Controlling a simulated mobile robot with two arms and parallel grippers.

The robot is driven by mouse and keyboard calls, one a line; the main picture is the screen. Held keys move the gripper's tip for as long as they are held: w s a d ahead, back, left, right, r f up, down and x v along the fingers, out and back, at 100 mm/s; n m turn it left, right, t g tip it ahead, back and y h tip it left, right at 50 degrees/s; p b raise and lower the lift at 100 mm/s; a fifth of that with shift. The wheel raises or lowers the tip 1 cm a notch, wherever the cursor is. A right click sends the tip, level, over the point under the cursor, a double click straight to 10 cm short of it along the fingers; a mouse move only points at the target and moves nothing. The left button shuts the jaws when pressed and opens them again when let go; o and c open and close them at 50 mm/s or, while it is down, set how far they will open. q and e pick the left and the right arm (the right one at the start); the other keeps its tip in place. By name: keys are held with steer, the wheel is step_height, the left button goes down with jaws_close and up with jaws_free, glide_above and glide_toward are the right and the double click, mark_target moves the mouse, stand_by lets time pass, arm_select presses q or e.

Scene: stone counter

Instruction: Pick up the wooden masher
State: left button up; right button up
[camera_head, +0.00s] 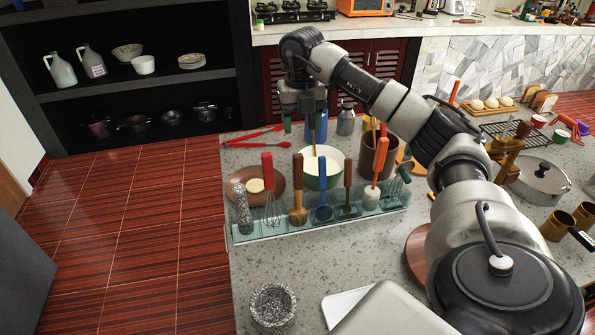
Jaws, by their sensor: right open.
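The wooden masher (298,192) looks like the brown wooden tool with a wide lower end. It stands upright in a clear glass-like holder (330,224) near the counter's left edge, between a red-handled whisk (268,186) and a blue ladle (323,188). My right gripper (300,126) points down, open and empty. In the picture it is above the masher's top, apart from it, and appears farther back. My left gripper is not in view.
A stone pestle (243,210) and an orange-handled tool (378,170) also stand in the holder. Behind are a green-white pot (322,172), a brown pot (378,150) and red tongs (258,144). A stone mortar (273,306) stands in front; counter between is clear.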

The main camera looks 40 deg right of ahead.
mark_target(298, 154)
steer(key=f, duration=0.2)
steer(key=s+f, duration=0.1)
steer(key=shift+a+f+p, duration=0.15)
steer(key=shift+a+p, duration=0.2)
steer(key=shift+a, duration=0.05)
steer(key=shift+f, duration=0.3)
steer(key=shift+w+f, duration=0.15)
steer(key=shift+f, duration=0.15)
steer(key=f, duration=0.1)
steer(key=f+p, duration=0.1)
steer(key=f, duration=0.1)
steer(key=f+p, duration=0.1)
steer(key=shift+w+f, duration=0.25)
steer(key=shift+w, duration=0.15)
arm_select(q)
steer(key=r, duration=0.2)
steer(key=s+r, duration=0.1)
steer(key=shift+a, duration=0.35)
arm_select(e)
steer(key=shift+f, duration=0.25)
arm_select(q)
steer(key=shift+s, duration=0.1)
arm_select(e)
steer(key=c, duration=1)
